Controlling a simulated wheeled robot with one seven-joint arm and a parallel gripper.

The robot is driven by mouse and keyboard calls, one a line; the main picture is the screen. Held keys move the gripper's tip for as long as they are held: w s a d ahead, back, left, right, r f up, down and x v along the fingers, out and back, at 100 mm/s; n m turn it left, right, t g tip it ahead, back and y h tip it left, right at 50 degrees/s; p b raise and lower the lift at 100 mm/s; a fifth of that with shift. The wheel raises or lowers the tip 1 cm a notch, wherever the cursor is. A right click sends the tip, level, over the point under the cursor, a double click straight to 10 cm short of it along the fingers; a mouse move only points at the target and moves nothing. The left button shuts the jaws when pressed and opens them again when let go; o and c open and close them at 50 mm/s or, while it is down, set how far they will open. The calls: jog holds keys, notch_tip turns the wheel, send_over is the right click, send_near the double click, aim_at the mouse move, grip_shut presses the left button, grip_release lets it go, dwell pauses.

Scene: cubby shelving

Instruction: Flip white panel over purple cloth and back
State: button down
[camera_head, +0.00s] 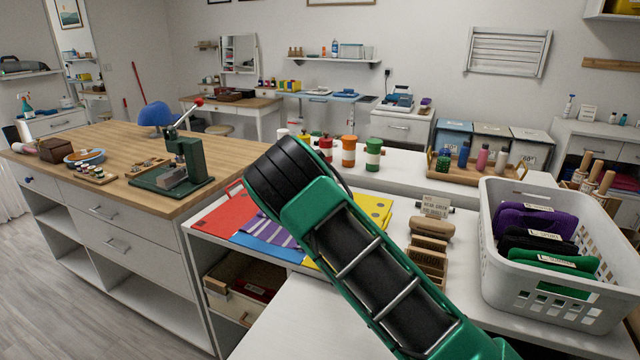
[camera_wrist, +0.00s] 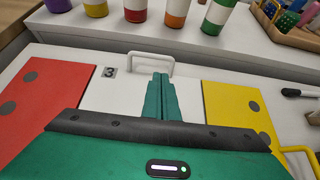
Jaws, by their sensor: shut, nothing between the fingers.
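In the wrist view, a white panel (camera_wrist: 108,95) marked "3" lies flat between a red panel (camera_wrist: 38,100) and a yellow panel (camera_wrist: 238,105). A white loop handle (camera_wrist: 150,55) stands at its far edge. My gripper (camera_wrist: 160,78) is shut and empty, its green fingers over the white panel and pointing towards the handle; I cannot tell whether they touch it. In the head view, the purple striped cloth (camera_head: 276,232) lies on a blue panel (camera_head: 257,246), partly behind my arm. My arm hides the fingers and the white panel there.
Several coloured jars (camera_head: 348,150) stand beyond the panels. Small wooden holders (camera_head: 428,262) and a white basket (camera_head: 550,300) of folded cloths stand to the right. A green press (camera_head: 185,165) stands on the wooden counter (camera_head: 120,140) at left.

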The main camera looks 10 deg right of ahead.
jog(key=x, duration=0.7)
jog(key=shift+w+d+f, duration=0.15)
jog(key=shift+w+f, duration=0.1)
